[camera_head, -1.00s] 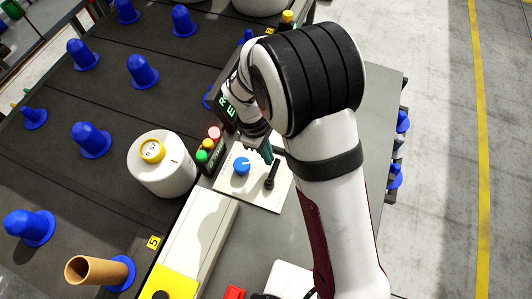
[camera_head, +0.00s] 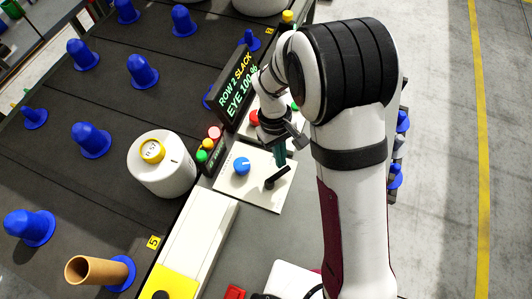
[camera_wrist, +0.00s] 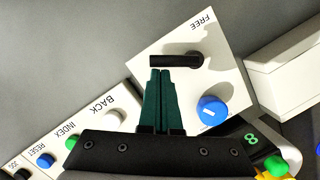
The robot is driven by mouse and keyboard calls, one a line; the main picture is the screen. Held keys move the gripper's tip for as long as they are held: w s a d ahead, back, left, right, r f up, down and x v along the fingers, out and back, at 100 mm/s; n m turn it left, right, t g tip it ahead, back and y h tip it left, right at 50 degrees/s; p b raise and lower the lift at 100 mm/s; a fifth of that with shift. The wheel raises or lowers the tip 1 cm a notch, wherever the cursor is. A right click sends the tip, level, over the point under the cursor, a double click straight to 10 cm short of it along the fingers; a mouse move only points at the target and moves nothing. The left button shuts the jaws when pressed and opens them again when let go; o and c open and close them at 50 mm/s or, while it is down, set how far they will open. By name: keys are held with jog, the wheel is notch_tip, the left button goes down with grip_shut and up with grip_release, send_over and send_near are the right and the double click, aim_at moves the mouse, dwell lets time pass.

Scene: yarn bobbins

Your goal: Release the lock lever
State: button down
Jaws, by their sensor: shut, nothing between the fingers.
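The black lock lever (camera_head: 277,178) sits on a white plate (camera_head: 262,198) beside a blue knob (camera_head: 241,166). In the head view the lever slants up and to the right from its pivot. In the wrist view the lever (camera_wrist: 176,62) lies nearly sideways, its free end to the left, with the word FREE printed on the plate above it. My gripper (camera_head: 281,158) is shut and empty, its dark green fingers pointing down by the lever. In the wrist view the fingertips (camera_wrist: 160,72) are right at the lever's free end; I cannot tell whether they touch.
A display (camera_head: 236,88) reads ROW 2 SLACK, EYE 100%. Another panel with buttons (camera_wrist: 85,133) lies beside the plate. Grey tabletop (camera_head: 262,238) is clear below the plate.

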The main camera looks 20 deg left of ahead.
jog(key=m, duration=0.2)
jog(key=d+m, duration=0.1)
jog(key=s+d+m+y, duration=0.1)
jog(key=m, duration=0.1)
jog(key=shift+d+m+g, duration=0.25)
jog(key=shift+m+g, duration=0.05)
jog(key=shift+g, duration=0.1)
jog(key=m, duration=0.1)
jog(key=s+d+m, duration=0.1)
jog(key=m, duration=0.1)
jog(key=shift+y, duration=0.3)
jog(key=shift+s+d+m, duration=0.25)
jog(key=shift+s+m, duration=0.15)
jog(key=shift+m, duration=0.6)
jog(key=shift+s+y, duration=0.1)
jog(key=shift+y, duration=0.2)
jog(key=w, duration=0.2)
jog(key=w+r, duration=0.1)
jog(key=w, duration=0.1)
jog(key=shift+w+r, duration=0.1)
jog(key=shift+w, duration=0.1)
jog(key=v, duration=0.9)
jog(key=shift+a+r, duration=0.2)
jog(key=shift+r, duration=0.05)
